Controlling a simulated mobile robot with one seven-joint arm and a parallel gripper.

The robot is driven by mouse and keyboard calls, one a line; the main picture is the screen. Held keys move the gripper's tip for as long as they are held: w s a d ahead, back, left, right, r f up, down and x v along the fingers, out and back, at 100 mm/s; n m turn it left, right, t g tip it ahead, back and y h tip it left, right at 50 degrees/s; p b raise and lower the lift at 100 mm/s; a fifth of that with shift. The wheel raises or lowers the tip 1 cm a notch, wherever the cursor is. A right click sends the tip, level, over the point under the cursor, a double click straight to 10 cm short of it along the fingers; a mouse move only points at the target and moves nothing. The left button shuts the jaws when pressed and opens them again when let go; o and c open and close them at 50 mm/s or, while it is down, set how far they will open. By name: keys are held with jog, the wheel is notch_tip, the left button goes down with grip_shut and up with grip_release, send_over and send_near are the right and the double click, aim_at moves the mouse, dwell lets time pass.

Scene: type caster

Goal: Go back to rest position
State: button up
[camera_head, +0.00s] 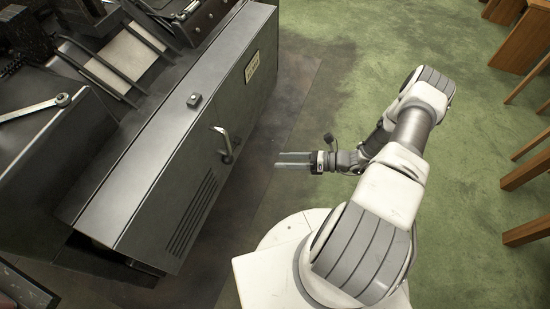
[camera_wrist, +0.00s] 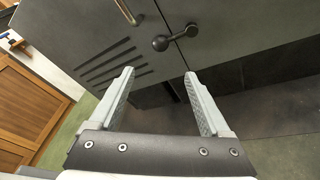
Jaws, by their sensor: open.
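My gripper (camera_head: 277,160) is at the middle of the head view, at the end of my bent white arm. It points left toward the front of a dark metal machine cabinet (camera_head: 187,150), with floor visible between them. In the wrist view my gripper (camera_wrist: 158,88) shows two pale fingers spread apart with nothing between them. Beyond the fingers is the cabinet front with a dark knob handle (camera_wrist: 161,43).
Wooden furniture legs (camera_head: 526,173) stand at the right. Green floor (camera_head: 480,110) is clear around my arm.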

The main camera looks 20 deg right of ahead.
dwell(0.6)
notch_tip(320, 180, up, 26)
jog(key=a+n+g+h, duration=0.1)
jog(key=n+g+h, duration=0.65)
jog(key=n, duration=0.85)
jog(key=s+a+r+n+t+h, duration=0.2)
jog(key=s+r+n+t+h, duration=0.15)
jog(key=s+r+n, duration=0.5)
jog(key=s+a+r+n+t+h, duration=0.1)
jog(key=s+r+n+t+h, duration=0.3)
jog(key=r, duration=0.8)
notch_tip(320, 180, up, 21)
jog(key=s+n+g+p, duration=0.1)
jog(key=p, duration=1.9)
jog(key=shift+s+p, duration=0.35)
jog(key=shift+s, duration=0.05)
